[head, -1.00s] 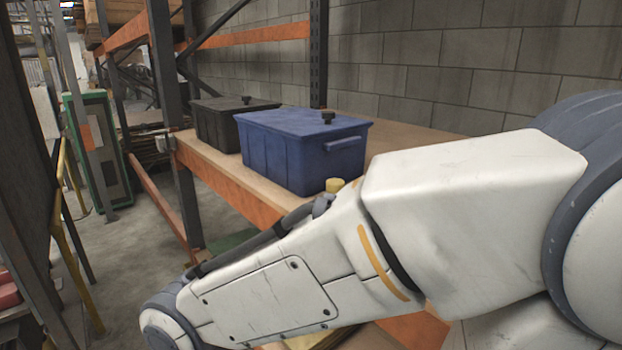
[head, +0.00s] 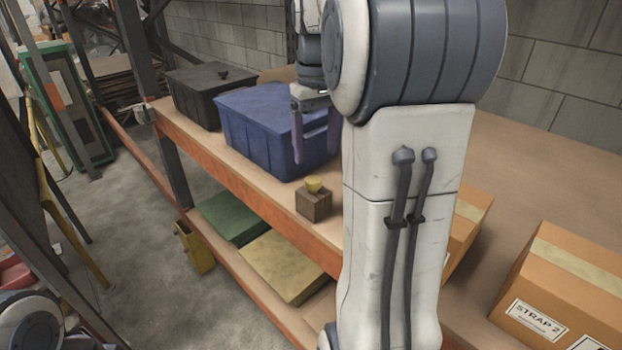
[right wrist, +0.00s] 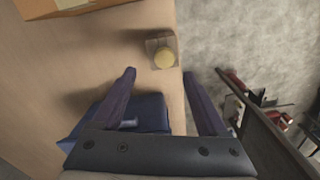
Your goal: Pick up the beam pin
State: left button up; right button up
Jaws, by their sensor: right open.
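What looks like the beam pin (head: 314,184) shows as a yellow round head on a small brown block (head: 313,206) near the shelf's front edge. Any shaft below the head is hidden. In the right wrist view the yellow head (right wrist: 165,59) and block (right wrist: 157,42) lie beyond the fingertips, near the board's edge. My right gripper (head: 315,152) points down in front of the blue bin, beyond the pin in the head view. Its fingers (right wrist: 160,75) are open and empty, apart from the pin. My left gripper is not in view.
The blue bin (head: 254,135) stands close to my right gripper, with a black bin (head: 193,98) behind it. Cardboard boxes (head: 560,290) stand at the right. An orange beam (head: 225,178) edges the shelf. Green (head: 233,216) and yellow (head: 285,266) flat items lie below.

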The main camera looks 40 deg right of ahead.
aim_at(313, 179)
notch_tip(313, 179, down, 2)
jog(key=shift+f, duration=0.15)
jog(key=f, duration=0.1)
jog(key=f+p, duration=0.1)
jog(key=f, duration=0.1)
jog(key=f+p, duration=0.1)
jog(key=shift+s+a+f, duration=0.1)
jog(key=shift+a+f, duration=0.2)
jog(key=shift+a, duration=0.1)
jog(key=shift+f, duration=0.5)
grip_shut()
